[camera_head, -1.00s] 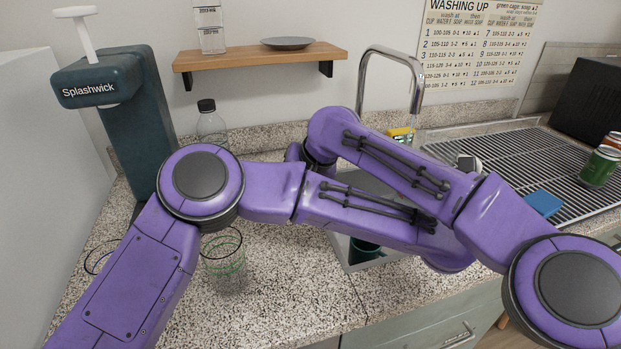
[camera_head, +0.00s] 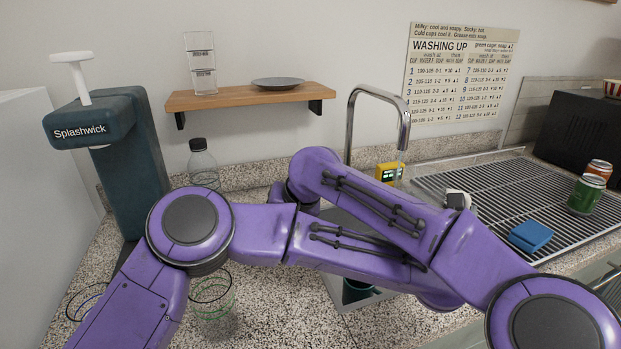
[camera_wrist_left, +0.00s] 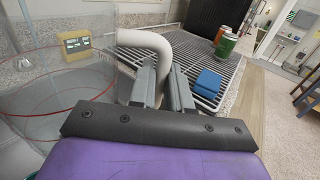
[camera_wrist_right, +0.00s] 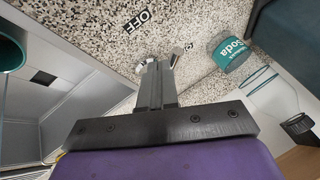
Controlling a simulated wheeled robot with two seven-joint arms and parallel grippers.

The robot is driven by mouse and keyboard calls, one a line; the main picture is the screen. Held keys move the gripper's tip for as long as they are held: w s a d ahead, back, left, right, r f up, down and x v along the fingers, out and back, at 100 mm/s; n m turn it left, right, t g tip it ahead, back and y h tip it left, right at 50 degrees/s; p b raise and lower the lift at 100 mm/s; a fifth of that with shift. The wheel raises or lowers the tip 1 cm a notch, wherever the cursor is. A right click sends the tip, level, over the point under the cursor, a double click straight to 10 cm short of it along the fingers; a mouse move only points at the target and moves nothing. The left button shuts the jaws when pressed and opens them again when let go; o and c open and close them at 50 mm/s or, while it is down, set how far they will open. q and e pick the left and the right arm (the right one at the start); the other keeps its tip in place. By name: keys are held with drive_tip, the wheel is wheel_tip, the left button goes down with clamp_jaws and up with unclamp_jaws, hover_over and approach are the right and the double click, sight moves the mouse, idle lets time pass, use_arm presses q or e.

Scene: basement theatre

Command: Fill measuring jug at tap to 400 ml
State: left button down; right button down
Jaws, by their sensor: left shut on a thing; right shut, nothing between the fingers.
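In the left wrist view, my left gripper (camera_wrist_left: 163,88) is shut on the pale curved handle (camera_wrist_left: 150,42) of the clear measuring jug (camera_wrist_left: 50,105), which has a red line round it. In the head view the handle (camera_head: 457,199) shows beside the sink, and my arms hide most of the jug. The chrome tap (camera_head: 352,120) arches over the sink, its spout end above the hidden jug area. I cannot tell whether water runs or the jug's level. My right gripper (camera_wrist_right: 157,75) is shut and empty, near an "OFF" label (camera_wrist_right: 138,20) on the counter.
The drainer (camera_head: 470,180) holds a blue sponge (camera_head: 530,235) and cans (camera_head: 587,194). A Splashwick dispenser (camera_head: 130,170), a bottle (camera_head: 203,167) and a green-lined clear vessel (camera_head: 212,300) stand left. A teal tin (camera_wrist_right: 232,53) stands near my right gripper.

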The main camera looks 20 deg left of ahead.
drive_tip(key=shift+w+d, duration=0.15)
drive_tip(key=shift+d, duration=0.15)
drive_tip(key=s+d+r, duration=0.1)
drive_tip(key=d+r, duration=0.8)
drive_tip(key=r, duration=0.1)
use_arm(q)
drive_tip(key=w+a, duration=0.4)
drive_tip(key=w, duration=0.3)
drive_tip(key=shift+w, duration=0.3)
use_arm(e)
drive_tip(key=w+d+r+m+t+y, duration=0.2)
drive_tip(key=w+d+r+t+y, duration=0.1)
drive_tip(key=r, duration=0.4)
drive_tip(key=w+d+r+m+t+y, duration=0.3)
drive_tip(key=w+d+r+y, duration=0.1)
drive_tip(key=w+r, duration=0.3)
drive_tip(key=shift+d+r+t+y, duration=0.3)
drive_tip(key=shift+d+r+t, duration=0.15)
drive_tip(key=shift+r, duration=0.3)
use_arm(q)
drive_tip(key=shift+a, duration=0.1)
use_arm(e)
drive_tip(key=shift+w, duration=0.15)
idle(3.3)
